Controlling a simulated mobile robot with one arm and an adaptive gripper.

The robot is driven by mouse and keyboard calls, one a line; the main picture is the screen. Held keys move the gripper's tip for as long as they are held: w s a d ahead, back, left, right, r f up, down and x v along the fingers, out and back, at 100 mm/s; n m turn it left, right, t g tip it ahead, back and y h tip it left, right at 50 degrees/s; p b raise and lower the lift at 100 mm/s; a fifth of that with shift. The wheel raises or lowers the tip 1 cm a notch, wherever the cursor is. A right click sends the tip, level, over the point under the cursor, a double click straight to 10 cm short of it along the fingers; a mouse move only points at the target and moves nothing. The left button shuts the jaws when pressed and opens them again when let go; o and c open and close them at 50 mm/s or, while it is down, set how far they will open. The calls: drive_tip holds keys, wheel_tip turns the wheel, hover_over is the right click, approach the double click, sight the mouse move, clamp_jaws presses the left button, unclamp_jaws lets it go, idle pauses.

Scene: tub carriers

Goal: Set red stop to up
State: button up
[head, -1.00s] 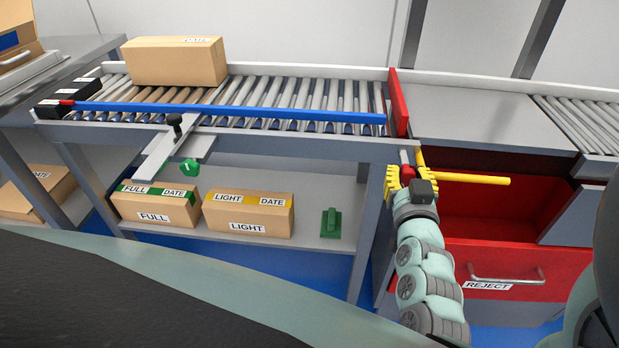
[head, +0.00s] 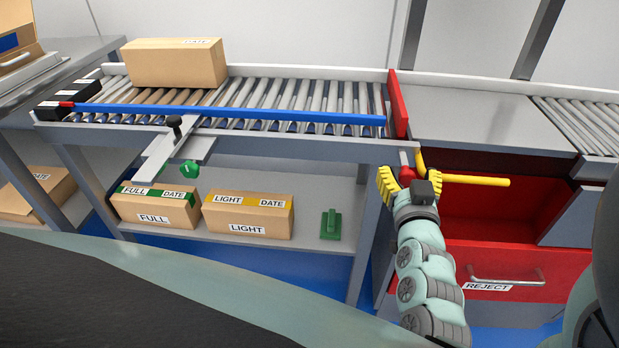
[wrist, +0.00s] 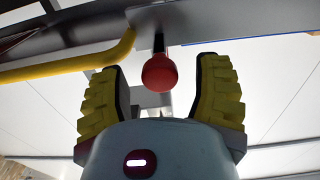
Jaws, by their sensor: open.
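The red stop (head: 399,104) is a red plate standing upright across the right end of the roller conveyor, rising above the rollers. Its red knob (head: 407,176) sits below the conveyor's front edge on a short dark stem. In the wrist view the round red knob (wrist: 159,73) is between my two yellow fingers, with clear gaps on both sides. My gripper (head: 404,183) is open around the knob and does not appear to touch it.
A yellow bar (head: 475,180) juts out just right of my gripper, before the open red reject bin (head: 520,255). A blue rail (head: 230,112) runs along the conveyor. A carton (head: 175,64) stands on the rollers at left. Labelled boxes (head: 247,215) sit on the lower shelf.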

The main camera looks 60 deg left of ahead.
drive_tip(key=v, duration=1.1)
drive_tip(key=shift+s+d, duration=0.25)
drive_tip(key=shift+d, duration=0.05)
